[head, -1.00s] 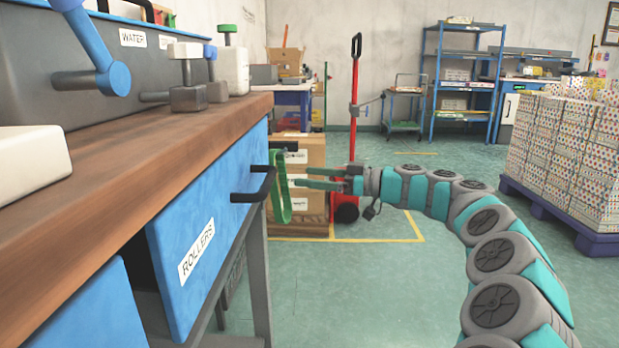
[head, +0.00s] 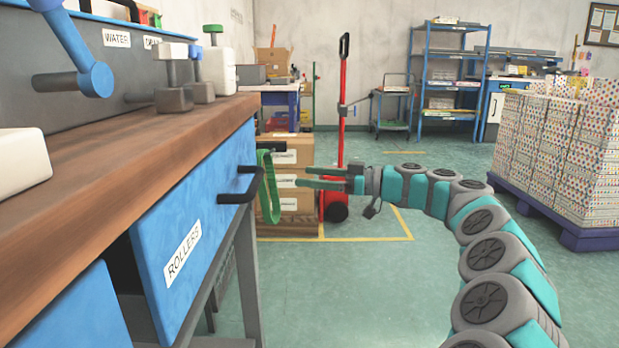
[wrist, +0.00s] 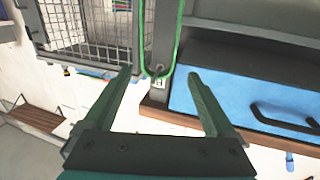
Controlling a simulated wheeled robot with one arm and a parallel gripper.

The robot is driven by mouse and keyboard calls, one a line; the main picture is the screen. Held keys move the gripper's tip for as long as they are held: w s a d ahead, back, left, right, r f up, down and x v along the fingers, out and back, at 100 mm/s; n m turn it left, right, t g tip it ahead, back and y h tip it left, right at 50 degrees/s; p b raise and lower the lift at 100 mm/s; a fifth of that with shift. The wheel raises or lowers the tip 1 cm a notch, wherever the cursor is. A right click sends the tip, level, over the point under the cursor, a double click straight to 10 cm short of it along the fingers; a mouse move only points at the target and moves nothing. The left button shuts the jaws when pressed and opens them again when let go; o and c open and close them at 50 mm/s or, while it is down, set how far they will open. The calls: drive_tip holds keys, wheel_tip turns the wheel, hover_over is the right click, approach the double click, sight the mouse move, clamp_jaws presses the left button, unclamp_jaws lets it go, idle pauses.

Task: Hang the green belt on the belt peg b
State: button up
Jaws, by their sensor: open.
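The green belt (head: 268,190) hangs as a long narrow loop at the far end of the workbench, beyond the drawer handle. In the wrist view the belt (wrist: 178,35) loops around a small peg (wrist: 159,70) on a grey post, beside a small white tag that seems to read "H". I cannot read a "b" there. My gripper (head: 308,178) is open and empty, just right of the belt in the head view. In the wrist view its fingertips (wrist: 158,75) lie either side of the belt's looped end in the picture, apparently without touching it.
The wooden workbench (head: 110,165) with the blue ROLLERS drawer (head: 195,225) and its black handle (head: 250,187) is at left. Stacked boxes (head: 295,165) and a red hand truck (head: 342,130) stand behind my gripper. A loaded pallet (head: 560,215) is at right. The middle floor is open.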

drive_tip(key=shift+d, duration=0.9)
drive_tip(key=shift+d, duration=1.05)
drive_tip(key=shift+s+d, duration=0.1)
drive_tip(key=shift+d, duration=0.5)
